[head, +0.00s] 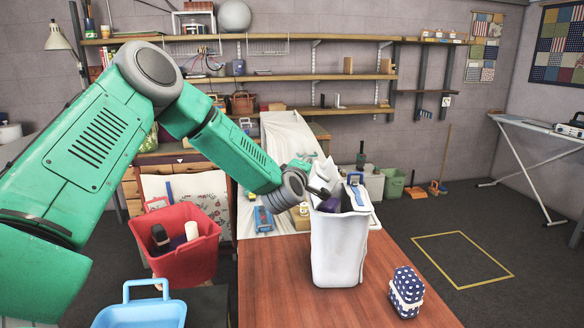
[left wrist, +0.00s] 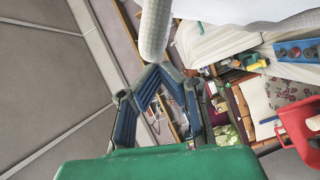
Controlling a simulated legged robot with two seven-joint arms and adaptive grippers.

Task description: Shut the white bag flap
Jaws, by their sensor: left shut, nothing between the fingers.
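The white bag (head: 337,250) stands upright on the wooden table. Its top is open, with purple and dark contents showing at the mouth. White material that looks like its flap (head: 322,168) stands up at the back left of the mouth. My left gripper (head: 320,190) is at the left side of the bag's mouth, close to this material; I cannot tell whether they touch. In the left wrist view its fingers (left wrist: 153,72) are together and hold nothing. A pale rounded shape lies beyond the fingertips there. My right gripper is not in view.
A blue polka-dot item (head: 406,290) stands on the table (head: 290,300) right of the bag. A red basket (head: 180,262) with bottles and a light blue basket (head: 140,312) are at the left. Bare table lies left of and in front of the bag.

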